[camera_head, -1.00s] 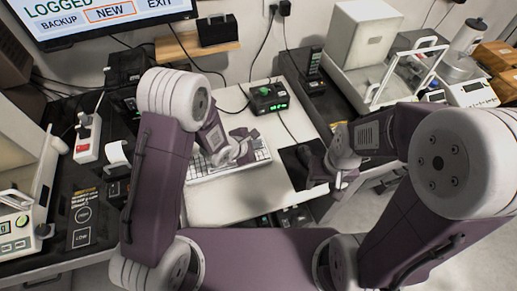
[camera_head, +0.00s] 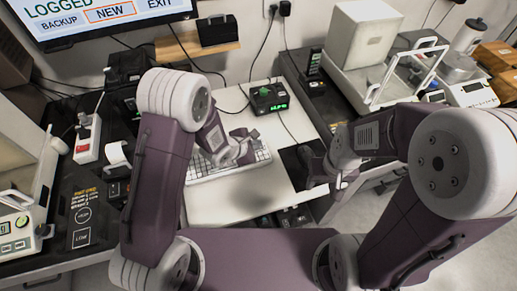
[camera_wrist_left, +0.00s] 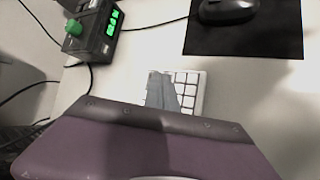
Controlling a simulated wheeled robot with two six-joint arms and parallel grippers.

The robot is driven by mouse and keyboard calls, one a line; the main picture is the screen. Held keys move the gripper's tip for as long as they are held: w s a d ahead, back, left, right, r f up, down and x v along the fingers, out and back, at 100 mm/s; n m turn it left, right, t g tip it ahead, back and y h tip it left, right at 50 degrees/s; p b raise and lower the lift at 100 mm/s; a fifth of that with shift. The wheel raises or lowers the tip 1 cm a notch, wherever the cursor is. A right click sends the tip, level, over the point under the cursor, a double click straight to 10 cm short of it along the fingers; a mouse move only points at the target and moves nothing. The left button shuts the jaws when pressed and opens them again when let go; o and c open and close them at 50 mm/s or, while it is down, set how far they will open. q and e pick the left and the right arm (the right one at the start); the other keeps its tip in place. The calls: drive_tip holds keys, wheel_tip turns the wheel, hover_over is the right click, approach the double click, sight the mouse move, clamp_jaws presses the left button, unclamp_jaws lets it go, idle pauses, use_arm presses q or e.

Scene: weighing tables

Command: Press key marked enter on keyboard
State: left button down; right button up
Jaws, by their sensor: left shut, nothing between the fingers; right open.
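A white keyboard (camera_head: 205,176) lies on the pale table, partly hidden behind my left arm. My left gripper (camera_head: 246,140) is shut and empty, over the keyboard toward its right end. In the left wrist view the shut fingers (camera_wrist_left: 162,92) cover part of the keyboard (camera_wrist_left: 190,90), and a block of keys shows just right of them. I cannot read the key labels or make out the enter key, nor tell whether the fingertips touch a key. My right gripper (camera_head: 312,165) is open and empty near a dark mouse mat, right of the keyboard.
A black device with a green display and green knob (camera_head: 267,98) stands behind the keyboard. A black mouse (camera_wrist_left: 228,10) lies on the dark mat (camera_wrist_left: 262,38). A monitor (camera_head: 105,18) is at the back left. The table front (camera_head: 225,208) is clear.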

sight(257, 151)
use_arm(q)
drive_tip(key=shift+f, duration=0.1)
idle(0.5)
drive_tip(key=shift+f, duration=0.3)
drive_tip(key=shift+f, duration=0.4)
idle(0.5)
drive_tip(key=shift+r, duration=0.1)
drive_tip(key=shift+r+p, duration=0.7)
drive_tip(key=shift+p, duration=0.05)
drive_tip(key=shift+r, duration=0.1)
wheel_tip(257, 151, up, 5)
drive_tip(key=p, duration=0.5)
drive_tip(key=shift+p, duration=0.3)
